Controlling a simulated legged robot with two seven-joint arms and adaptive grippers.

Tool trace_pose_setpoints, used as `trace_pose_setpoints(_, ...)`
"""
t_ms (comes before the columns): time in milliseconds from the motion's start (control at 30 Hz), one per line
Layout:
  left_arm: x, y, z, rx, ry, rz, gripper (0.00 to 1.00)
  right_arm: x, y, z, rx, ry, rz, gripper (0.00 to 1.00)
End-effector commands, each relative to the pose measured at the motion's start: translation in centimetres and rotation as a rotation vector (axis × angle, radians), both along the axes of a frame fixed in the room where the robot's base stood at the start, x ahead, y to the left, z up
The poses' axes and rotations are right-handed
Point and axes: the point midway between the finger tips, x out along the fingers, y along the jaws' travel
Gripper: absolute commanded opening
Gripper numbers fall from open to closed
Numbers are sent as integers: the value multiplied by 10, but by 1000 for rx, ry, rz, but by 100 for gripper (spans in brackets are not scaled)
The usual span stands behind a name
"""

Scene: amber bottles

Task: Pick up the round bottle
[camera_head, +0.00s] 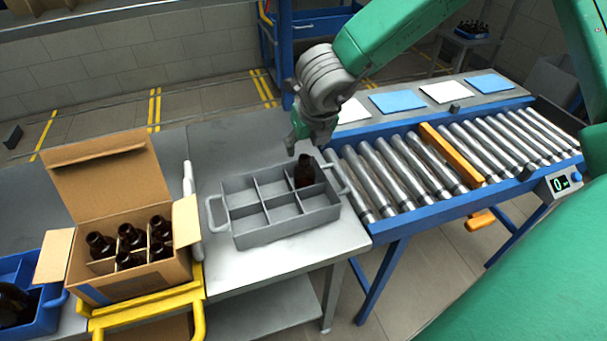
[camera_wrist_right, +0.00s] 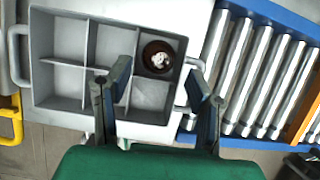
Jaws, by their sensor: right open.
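A dark brown round bottle (camera_head: 304,172) stands upright in the back right compartment of the grey divided tray (camera_head: 285,232). In the right wrist view the bottle (camera_wrist_right: 157,57) shows from above, with a pale top, in a corner compartment. My right gripper (camera_head: 305,143) is above the tray's back right edge, close to the bottle. In the right wrist view its two fingers (camera_wrist_right: 160,84) are apart and empty, with the bottle beyond the gap between them. The tray's other compartments look empty. My left gripper is not in view.
An open cardboard box (camera_head: 140,280) with several brown bottles stands at left, beside a blue crate (camera_head: 45,318). A roller conveyor (camera_head: 400,178) with an orange bar (camera_head: 450,156) lies right of the tray. Blue and white mats lie behind it.

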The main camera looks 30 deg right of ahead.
Motion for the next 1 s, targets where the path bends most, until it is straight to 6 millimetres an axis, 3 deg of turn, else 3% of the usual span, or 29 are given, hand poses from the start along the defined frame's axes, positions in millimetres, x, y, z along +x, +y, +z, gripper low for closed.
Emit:
trace_pose_setpoints(233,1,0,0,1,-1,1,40,4,-6,-19,4,0,1,48)
trace_pose_setpoints(500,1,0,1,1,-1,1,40,15,-13,-58,5,1,1,48)
trace_pose_setpoints(800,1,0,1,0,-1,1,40,17,-9,-60,1,-2,2,48)
trace_pose_setpoints(833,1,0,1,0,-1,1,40,17,-8,-60,1,-2,3,44)
trace_pose_setpoints(967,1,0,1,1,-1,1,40,17,-8,-60,1,-2,3,0)
trace_pose_setpoints(1000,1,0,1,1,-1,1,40,17,-8,-61,1,-1,3,0)
